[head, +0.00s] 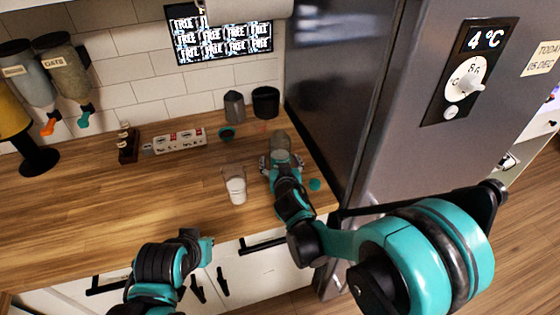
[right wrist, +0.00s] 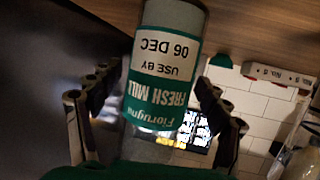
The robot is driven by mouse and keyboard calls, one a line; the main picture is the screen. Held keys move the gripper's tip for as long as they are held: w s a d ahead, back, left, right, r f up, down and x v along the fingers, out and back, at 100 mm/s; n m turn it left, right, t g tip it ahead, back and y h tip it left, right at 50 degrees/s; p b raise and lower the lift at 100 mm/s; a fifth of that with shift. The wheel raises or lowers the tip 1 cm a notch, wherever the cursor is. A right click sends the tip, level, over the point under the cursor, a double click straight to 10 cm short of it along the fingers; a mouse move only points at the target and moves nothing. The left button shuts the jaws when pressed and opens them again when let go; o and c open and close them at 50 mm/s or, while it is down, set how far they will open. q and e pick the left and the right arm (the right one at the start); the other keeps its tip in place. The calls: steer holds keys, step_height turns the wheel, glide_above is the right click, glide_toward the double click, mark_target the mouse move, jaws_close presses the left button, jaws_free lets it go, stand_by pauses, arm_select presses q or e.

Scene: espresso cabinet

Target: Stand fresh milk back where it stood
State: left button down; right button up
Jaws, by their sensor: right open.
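The fresh milk (right wrist: 160,70) is a clear bottle with a teal and white label reading "FRESH MILK" and "USE BY 06 DEC". In the right wrist view it appears upside down, between my spread fingers. In the head view the bottle (head: 281,143) is upright at the right part of the counter, close to the fridge. My right gripper (head: 280,162) is open around its near side; the fingers (right wrist: 155,110) show gaps beside the bottle. My left gripper (head: 200,243) is low at the counter's front edge, away from the bottle; its jaws are unclear.
A glass with white liquid (head: 236,190) stands left of my right gripper. A teal cap (head: 315,184) lies right of it.

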steer(key=p+v, duration=0.3)
steer(key=v, duration=0.9)
steer(key=s+d+m+g+h, duration=0.25)
steer(key=s+d, duration=0.35)
steer(key=d, duration=0.6)
steer(key=s+d+n+g, duration=0.1)
steer(key=s+d+g, duration=0.3)
steer(key=s, duration=0.7)
steer(key=shift+d+y, duration=0.15)
steer(key=shift+y, duration=0.2)
